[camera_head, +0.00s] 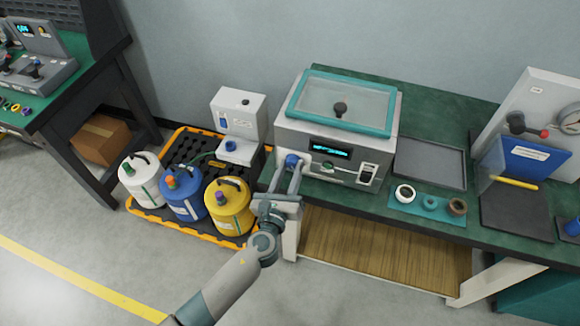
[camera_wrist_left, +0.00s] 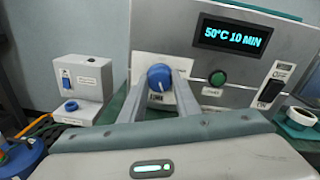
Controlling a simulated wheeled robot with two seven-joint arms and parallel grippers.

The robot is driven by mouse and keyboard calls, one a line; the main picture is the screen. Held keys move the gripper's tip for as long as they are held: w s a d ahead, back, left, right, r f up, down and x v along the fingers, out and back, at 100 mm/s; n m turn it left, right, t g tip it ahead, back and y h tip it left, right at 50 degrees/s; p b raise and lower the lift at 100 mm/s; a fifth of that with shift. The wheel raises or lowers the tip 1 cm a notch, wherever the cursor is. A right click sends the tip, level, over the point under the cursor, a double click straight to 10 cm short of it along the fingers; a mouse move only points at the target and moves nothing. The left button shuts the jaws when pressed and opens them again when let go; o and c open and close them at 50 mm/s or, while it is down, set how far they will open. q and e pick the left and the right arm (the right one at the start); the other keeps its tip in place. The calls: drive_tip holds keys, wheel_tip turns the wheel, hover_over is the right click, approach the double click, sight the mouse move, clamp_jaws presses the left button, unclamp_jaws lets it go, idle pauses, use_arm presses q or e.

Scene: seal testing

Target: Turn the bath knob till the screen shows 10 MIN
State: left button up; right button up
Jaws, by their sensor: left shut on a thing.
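The bath (camera_head: 300,120) is a grey box with a teal-framed clear lid on the green bench. Its blue knob (camera_head: 291,161) is at the left of the front face, and the knob also shows in the left wrist view (camera_wrist_left: 159,77). The screen (camera_wrist_left: 232,37) reads "50°C 10 MIN" in cyan. My left gripper (camera_head: 291,172) reaches up from below, its two fingers shut on the blue knob, one on each side. My right gripper is not in view.
A green button (camera_wrist_left: 217,78) and a black switch (camera_wrist_left: 271,90) sit right of the knob. A grey tray (camera_head: 430,163) and several rings on a teal mat (camera_head: 428,206) lie to the right. Several jugs stand in a yellow-edged tray (camera_head: 152,215) at left.

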use_arm(q)
drive_tip(key=m+p, duration=0.1)
drive_tip(key=m, duration=0.4)
drive_tip(key=shift+p, duration=0.3)
drive_tip(key=shift+f+m, duration=0.1)
drive_tip(key=shift+m, duration=0.3)
drive_tip(key=o, duration=1)
drive_tip(key=shift+o, duration=0.2)
drive_tip(key=shift+s, duration=0.1)
drive_tip(key=b+v, duration=0.4)
drive_tip(key=v, duration=1.3)
drive_tip(key=shift+s, duration=0.1)
